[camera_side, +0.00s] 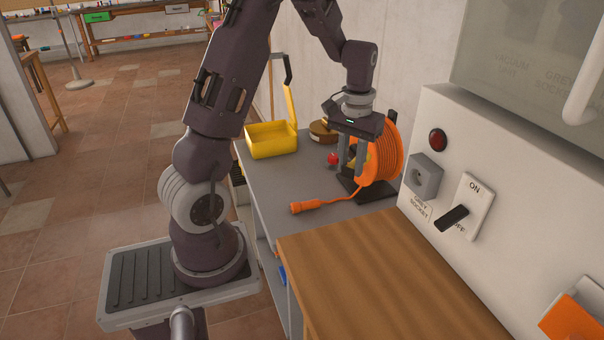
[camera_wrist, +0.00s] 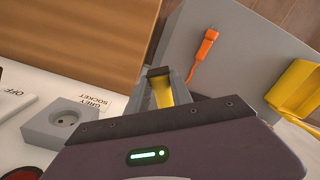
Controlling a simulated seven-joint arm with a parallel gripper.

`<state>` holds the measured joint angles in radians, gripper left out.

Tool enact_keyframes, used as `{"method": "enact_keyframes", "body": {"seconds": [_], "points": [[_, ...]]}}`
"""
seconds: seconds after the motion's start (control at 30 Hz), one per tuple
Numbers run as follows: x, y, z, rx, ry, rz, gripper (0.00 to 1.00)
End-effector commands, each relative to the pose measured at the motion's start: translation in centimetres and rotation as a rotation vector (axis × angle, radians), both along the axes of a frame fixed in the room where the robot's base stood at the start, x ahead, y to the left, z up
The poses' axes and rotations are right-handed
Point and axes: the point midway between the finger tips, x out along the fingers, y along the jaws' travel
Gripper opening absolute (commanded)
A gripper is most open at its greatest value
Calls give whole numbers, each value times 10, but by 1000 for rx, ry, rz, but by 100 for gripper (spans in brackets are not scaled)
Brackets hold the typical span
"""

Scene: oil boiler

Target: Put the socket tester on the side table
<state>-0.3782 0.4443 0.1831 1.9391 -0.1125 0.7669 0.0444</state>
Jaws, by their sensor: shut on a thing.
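My gripper (camera_side: 351,168) points down over the grey table (camera_side: 262,186), in front of an orange cable reel. It is shut on a small yellow thing (camera_side: 366,158), which looks like the socket tester. The wrist view shows the yellow thing (camera_wrist: 163,95) between my fingers (camera_wrist: 160,82). Most of it is hidden by the fingers and gripper body. I cannot tell from the side view whether it touches the table. A wooden top (camera_side: 385,280) lies nearer the camera. I cannot tell whether this or the grey table is the side table.
The orange cable reel (camera_side: 386,152) stands close beside my gripper, its plug (camera_side: 303,207) lying in front. A yellow open box (camera_side: 270,139) and a brown round thing (camera_side: 322,131) are behind. A boiler panel with a grey socket (camera_side: 423,177) and switch (camera_side: 464,207) stands right. The wooden top is clear.

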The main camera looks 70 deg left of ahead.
Motion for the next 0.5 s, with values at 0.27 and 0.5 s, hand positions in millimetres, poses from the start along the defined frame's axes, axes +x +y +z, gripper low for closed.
{"method": "enact_keyframes", "body": {"seconds": [0.27, 0.5], "points": [[-41, 158, -50, 2, 3, 648, 0], [-90, 232, -75, 3, 0, 953, 0]]}}
